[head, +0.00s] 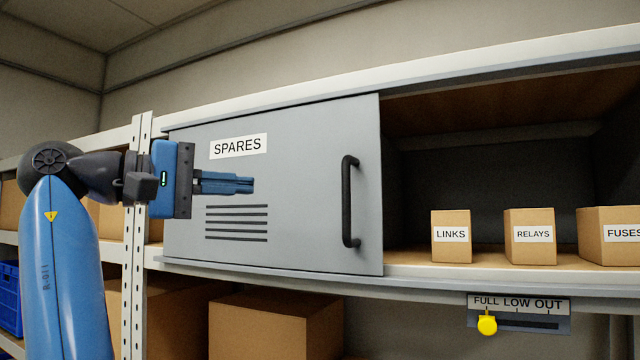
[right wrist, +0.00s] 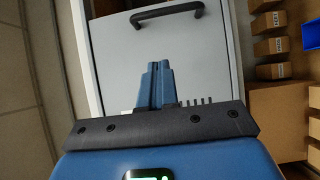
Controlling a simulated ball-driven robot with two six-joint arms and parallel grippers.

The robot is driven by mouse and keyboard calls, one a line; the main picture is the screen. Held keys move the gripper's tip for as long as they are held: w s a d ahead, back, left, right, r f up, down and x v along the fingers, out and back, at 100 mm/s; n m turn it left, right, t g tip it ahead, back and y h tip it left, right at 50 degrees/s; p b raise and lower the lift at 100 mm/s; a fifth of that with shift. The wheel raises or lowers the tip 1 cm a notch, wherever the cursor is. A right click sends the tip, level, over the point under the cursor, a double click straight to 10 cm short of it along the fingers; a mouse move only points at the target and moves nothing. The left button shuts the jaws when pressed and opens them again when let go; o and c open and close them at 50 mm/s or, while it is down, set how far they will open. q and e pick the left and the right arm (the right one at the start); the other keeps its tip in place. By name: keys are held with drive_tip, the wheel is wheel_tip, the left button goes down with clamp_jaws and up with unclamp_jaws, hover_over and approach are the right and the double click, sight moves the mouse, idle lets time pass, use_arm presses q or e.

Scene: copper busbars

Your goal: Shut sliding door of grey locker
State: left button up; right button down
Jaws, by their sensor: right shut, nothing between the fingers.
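The grey sliding door (head: 300,200), labelled SPARES, covers the left part of the locker in the head view. The right part stands open. A black vertical bar handle (head: 347,202) is near the door's right edge. It also shows at the top of the right wrist view (right wrist: 165,12). My right gripper (head: 250,186) is shut and empty, in front of the door face, left of the handle, between the label and the vent slots. The right wrist view shows its closed fingers (right wrist: 155,66) pointing toward the handle, apart from it. My left gripper is not in view.
Inside the open part stand boxes labelled LINKS (head: 451,250), RELAYS (head: 530,250) and FUSES (head: 608,252). A yellow slider knob (head: 487,325) sits on a plate below the shelf edge. A perforated white post (head: 135,240) stands left of the door. Cardboard boxes fill the lower shelf.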

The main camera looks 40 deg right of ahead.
drive_tip(key=p, duration=0.3)
approach(320, 189)
drive_tip(key=s+d, duration=0.2)
drive_tip(key=s, duration=0.3)
drive_tip(key=s+d, duration=0.1)
drive_tip(key=s+d+p, duration=0.1)
drive_tip(key=shift+s+d+f, duration=0.25)
drive_tip(key=shift+s+f, duration=0.1)
drive_tip(key=shift+d, duration=0.15)
